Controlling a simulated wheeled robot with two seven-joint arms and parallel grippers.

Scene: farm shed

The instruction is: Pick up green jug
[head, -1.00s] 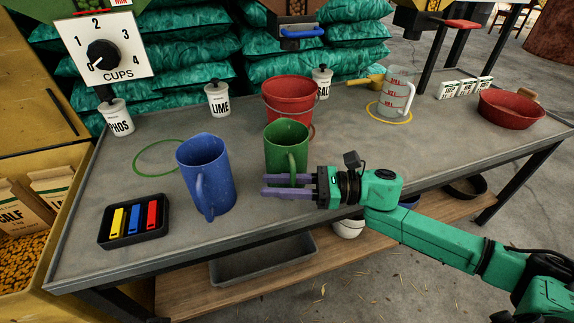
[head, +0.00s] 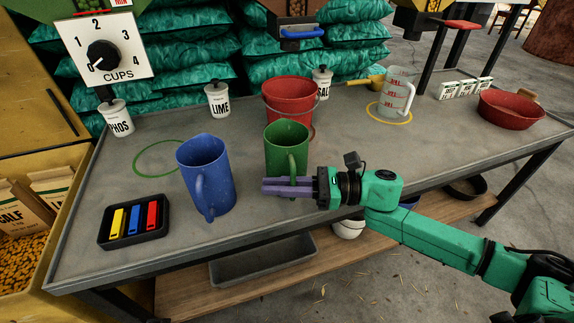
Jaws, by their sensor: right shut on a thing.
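The green jug (head: 283,147) stands upright on the grey table, in front of the red bucket. Its handle faces the front right, toward my right gripper. My right gripper (head: 288,186) comes in from the right, low at the front of the jug. Its purple fingers are shut on the jug's handle, and they hide the handle's lower end and part of the jug's base. The jug appears to rest on the table. My left gripper is not in view.
A blue jug (head: 206,175) stands close by on the left. The red bucket (head: 289,101) is just behind. A black tray (head: 135,221) with coloured pieces lies front left. A clear measuring jug (head: 396,94) stands on a yellow ring, and a red pan (head: 511,110) lies far right.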

